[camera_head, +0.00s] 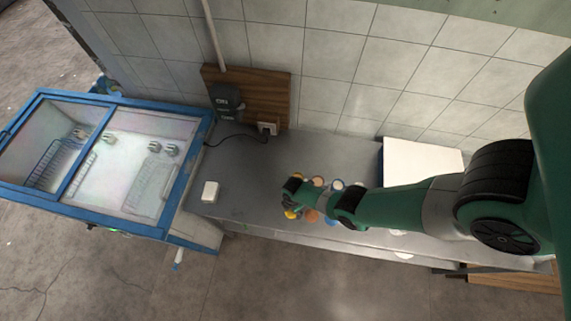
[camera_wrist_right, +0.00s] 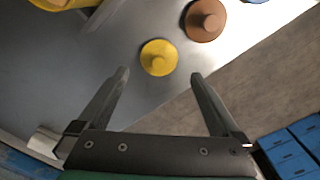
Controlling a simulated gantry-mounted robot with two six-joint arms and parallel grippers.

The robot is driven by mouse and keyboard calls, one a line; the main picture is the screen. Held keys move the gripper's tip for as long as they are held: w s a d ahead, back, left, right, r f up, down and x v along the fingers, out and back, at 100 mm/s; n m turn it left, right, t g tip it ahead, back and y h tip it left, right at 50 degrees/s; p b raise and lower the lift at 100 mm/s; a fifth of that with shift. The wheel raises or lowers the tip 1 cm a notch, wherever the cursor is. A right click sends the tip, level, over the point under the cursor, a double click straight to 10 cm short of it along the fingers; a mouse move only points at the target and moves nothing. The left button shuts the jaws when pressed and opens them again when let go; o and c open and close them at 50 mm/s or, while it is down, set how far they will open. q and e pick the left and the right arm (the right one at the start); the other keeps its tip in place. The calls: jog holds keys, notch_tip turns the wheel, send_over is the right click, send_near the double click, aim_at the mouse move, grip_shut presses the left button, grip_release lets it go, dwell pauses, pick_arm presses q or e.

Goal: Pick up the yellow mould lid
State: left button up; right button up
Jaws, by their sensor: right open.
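The yellow mould lid (camera_wrist_right: 158,57) is a small round disc with a raised knob, lying on the grey counter near its edge. In the head view a yellow patch (camera_head: 291,215) shows just below my right gripper (camera_head: 290,190). In the right wrist view my right gripper (camera_wrist_right: 159,76) is open and empty, its two fingertips on either side of the space just in front of the lid. No finger visibly touches the lid. My left gripper is in neither view.
A brown-orange lid (camera_wrist_right: 205,19) lies close to the right of the yellow one. A larger yellow object (camera_wrist_right: 62,3) is cut off at the top left. Blue drawers (camera_wrist_right: 292,152) stand below right. A white box (camera_head: 210,192) sits on the counter's left part.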

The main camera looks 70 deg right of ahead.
jog(key=f+b, duration=0.5)
jog(key=shift+d+f, duration=0.2)
jog(key=shift+d, duration=0.05)
jog(key=shift+r, duration=0.15)
jog(key=c, duration=1.2)
jog(key=shift+c, duration=0.2)
